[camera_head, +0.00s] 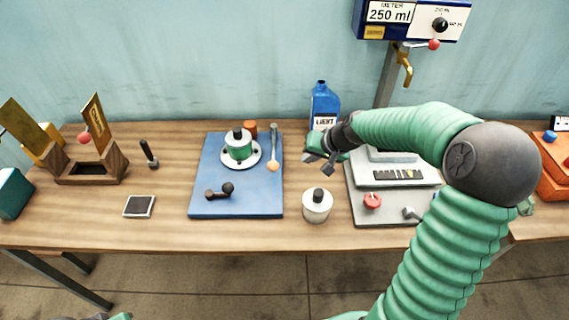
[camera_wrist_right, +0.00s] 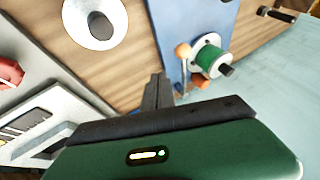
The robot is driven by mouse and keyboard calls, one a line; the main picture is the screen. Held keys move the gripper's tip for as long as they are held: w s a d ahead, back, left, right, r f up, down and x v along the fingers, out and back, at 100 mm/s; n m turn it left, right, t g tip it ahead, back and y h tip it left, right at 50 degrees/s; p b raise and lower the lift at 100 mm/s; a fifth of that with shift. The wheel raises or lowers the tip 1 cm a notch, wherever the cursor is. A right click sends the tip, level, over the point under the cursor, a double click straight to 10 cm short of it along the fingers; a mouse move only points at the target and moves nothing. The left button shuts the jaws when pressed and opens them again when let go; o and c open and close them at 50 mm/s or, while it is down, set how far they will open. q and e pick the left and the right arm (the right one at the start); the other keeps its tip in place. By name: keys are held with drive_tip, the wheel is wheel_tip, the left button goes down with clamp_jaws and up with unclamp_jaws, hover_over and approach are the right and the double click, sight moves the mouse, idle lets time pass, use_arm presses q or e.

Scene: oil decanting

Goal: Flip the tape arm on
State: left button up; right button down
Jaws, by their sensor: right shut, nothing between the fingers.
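A green spool (camera_head: 238,149) with a black knob stands on a white disc on the blue board (camera_head: 207,160). Right of it, a thin grey lever with an orange ball tip (camera_head: 272,166) lies along the board, ball toward the front; I cannot tell for certain that this is the tape arm. The ball (camera_wrist_right: 183,50) and spool (camera_wrist_right: 211,57) also show in the right wrist view. My right gripper (camera_head: 322,160) is shut and empty, just right of the board and apart from the lever.
A white jar (camera_head: 317,206) with a black knob stands in front of my right gripper. A blue bottle (camera_head: 323,104) stands behind it. A grey panel (camera_head: 382,212) with a red knob lies to the right. A black handle (camera_head: 219,191) lies on the board's front.

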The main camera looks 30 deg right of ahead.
use_arm(q)
drive_tip(key=shift+w+d+r, duration=0.1)
drive_tip(key=shift+d+r, duration=0.15)
drive_tip(key=shift+d, duration=0.05)
use_arm(e)
drive_tip(key=w+a+f, duration=0.3)
drive_tip(key=w+f, duration=0.4)
drive_tip(key=shift+f, duration=0.15)
